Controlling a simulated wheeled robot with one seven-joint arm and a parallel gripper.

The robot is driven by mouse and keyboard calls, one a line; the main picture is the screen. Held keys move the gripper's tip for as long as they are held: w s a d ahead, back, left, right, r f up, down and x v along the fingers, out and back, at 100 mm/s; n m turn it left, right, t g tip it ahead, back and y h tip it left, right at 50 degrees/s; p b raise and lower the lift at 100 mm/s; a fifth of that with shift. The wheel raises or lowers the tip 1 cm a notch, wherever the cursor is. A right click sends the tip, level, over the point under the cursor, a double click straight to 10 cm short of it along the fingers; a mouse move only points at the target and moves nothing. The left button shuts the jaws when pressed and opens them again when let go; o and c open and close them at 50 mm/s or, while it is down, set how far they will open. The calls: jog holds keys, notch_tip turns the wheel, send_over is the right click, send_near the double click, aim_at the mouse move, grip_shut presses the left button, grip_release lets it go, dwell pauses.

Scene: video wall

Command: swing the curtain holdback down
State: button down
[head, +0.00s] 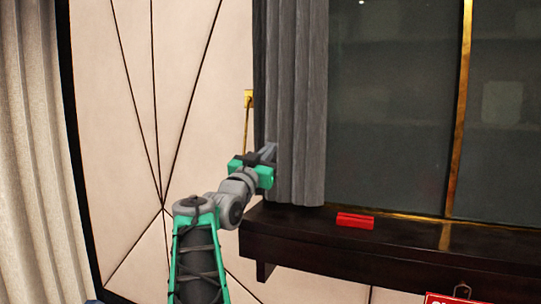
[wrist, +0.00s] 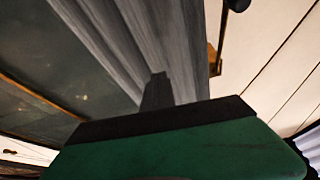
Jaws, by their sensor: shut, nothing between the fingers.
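The curtain holdback is a brass piece with a small square plate (head: 248,98) on the pale wall panel, just left of the grey curtain (head: 298,100). A thin brass rod runs down from the plate, and its lower end is hidden near my gripper. Brass also shows beside the curtain in the wrist view (wrist: 213,58). My gripper (head: 268,152) is shut and empty at the curtain's left edge, below the plate. Its dark fingertips show against the curtain in the wrist view (wrist: 157,88). I cannot tell whether they touch the cloth or the rod.
A dark wooden ledge (head: 390,250) juts out below the curtain and the dark window (head: 390,120). A red block (head: 355,221) lies on the ledge, and a red sign (head: 455,299) is at the lower right. A beige curtain (head: 30,150) hangs far left.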

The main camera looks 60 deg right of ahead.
notch_tip(320, 180, up, 3)
jog(key=s, duration=0.3)
jog(key=w+v, duration=0.2)
jog(key=v, duration=0.7)
jog(key=shift+a+r, duration=0.2)
jog(key=shift+a, duration=0.3)
